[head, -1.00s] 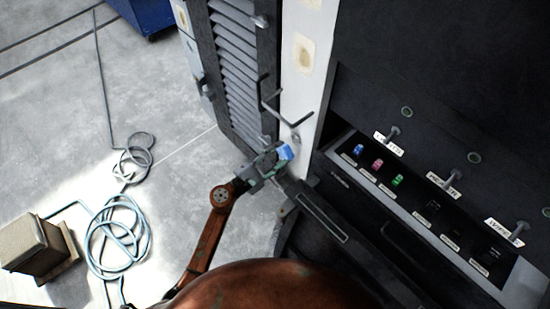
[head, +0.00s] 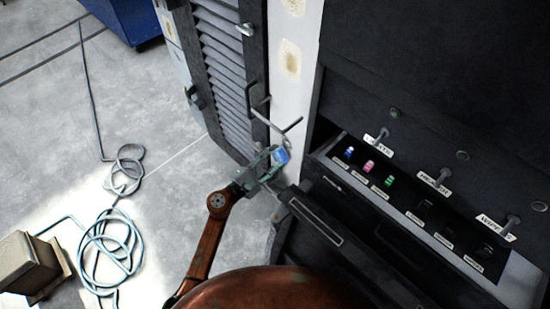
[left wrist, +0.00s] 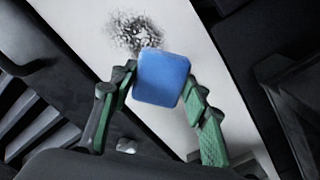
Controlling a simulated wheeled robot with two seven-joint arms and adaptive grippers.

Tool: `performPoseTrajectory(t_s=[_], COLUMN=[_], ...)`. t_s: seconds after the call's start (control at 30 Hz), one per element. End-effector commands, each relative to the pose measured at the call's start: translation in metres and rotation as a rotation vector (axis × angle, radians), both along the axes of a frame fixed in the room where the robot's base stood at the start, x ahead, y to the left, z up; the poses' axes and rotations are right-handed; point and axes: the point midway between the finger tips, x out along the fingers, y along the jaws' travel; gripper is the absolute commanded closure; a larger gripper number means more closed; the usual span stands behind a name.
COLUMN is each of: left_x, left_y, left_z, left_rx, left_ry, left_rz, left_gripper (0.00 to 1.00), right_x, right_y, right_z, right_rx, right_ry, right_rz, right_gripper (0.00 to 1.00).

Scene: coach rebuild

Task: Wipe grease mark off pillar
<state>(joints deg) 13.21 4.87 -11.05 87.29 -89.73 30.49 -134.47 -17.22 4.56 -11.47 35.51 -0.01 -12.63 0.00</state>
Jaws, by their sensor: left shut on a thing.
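My left gripper (head: 265,166) is shut on a blue block-like pad (left wrist: 163,78), held between its green-lined fingers. The pad also shows in the head view (head: 281,156), in front of the lower part of the pale pillar (head: 292,105). In the left wrist view a dark, speckled grease mark (left wrist: 138,32) lies on the pillar (left wrist: 185,32), just beyond the pad's upper edge. I cannot tell whether the pad touches the pillar. In the head view the mark is not visible. My right gripper is in neither view.
A dark louvred door (head: 222,65) with a bent handle stands left of the pillar. A dark cabinet with a labelled switch panel (head: 420,215) is on the right. Coiled hose (head: 110,245) and a box (head: 28,262) lie on the floor at left.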

Motion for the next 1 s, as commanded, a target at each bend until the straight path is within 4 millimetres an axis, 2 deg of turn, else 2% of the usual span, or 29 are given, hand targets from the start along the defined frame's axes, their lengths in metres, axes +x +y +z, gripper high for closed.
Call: performPoseTrajectory(t_s=[1.0], left_x=[0.011], left_y=[-0.011], left_z=[0.003], left_rx=[0.001], left_ry=[-0.001], left_rz=[0.0], left_gripper=[0.77], right_x=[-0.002], right_y=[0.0], right_z=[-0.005], right_rx=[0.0], right_ry=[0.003], right_rz=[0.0], right_gripper=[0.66])
